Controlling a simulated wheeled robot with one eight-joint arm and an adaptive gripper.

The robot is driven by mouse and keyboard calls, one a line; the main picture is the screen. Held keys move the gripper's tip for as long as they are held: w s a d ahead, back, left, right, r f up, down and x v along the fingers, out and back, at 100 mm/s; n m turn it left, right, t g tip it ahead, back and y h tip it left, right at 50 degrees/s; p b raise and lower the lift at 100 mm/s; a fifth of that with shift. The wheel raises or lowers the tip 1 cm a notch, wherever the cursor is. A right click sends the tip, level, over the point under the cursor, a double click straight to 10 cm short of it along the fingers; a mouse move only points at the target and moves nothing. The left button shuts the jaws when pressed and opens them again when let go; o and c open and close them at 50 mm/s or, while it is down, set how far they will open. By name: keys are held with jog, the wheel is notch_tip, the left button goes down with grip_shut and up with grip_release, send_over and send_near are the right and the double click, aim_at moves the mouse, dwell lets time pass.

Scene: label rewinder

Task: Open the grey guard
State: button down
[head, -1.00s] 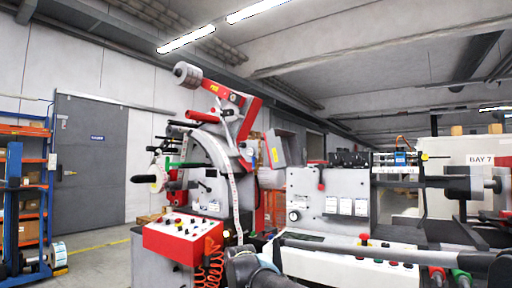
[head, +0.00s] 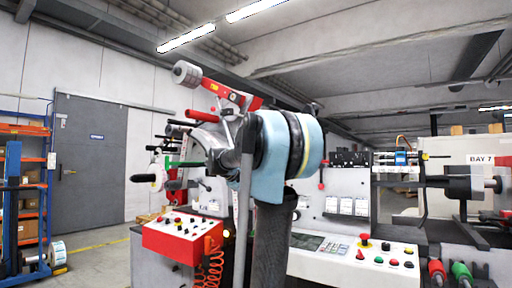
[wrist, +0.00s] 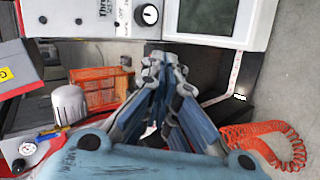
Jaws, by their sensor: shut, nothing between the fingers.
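A grey panel (wrist: 14,66) with a yellow label and a red strip along one edge shows at the left edge of the wrist view, cut off by the frame. It looks like the grey guard. In the head view my raised arm covers the place of the guard. My gripper (wrist: 164,66) is shut and empty in the middle of the wrist view. Its fingertips are to the right of the grey panel and apart from it, below a white machine face. In the head view my fingers are hidden behind my own wrist.
The white machine face carries a black knob (wrist: 148,14) and a screen (wrist: 208,15). An orange mesh crate (wrist: 98,88) is left of my fingers. An orange coiled cable (wrist: 266,143) is at the lower right. A red control box (head: 180,238) stands left of my arm.

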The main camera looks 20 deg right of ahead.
jog(key=w+r+n+t+h, duration=0.2)
jog(key=w+r+n+h, duration=0.15)
jog(key=w+r, duration=1)
jog(key=w+r+n+t+h, duration=0.2)
jog(key=w+r+h, duration=0.2)
jog(key=w+r, duration=0.95)
jog(key=f+x, duration=0.2)
jog(key=x, duration=1)
jog(key=shift+d+f, duration=0.25)
jog(key=shift+d, duration=0.1)
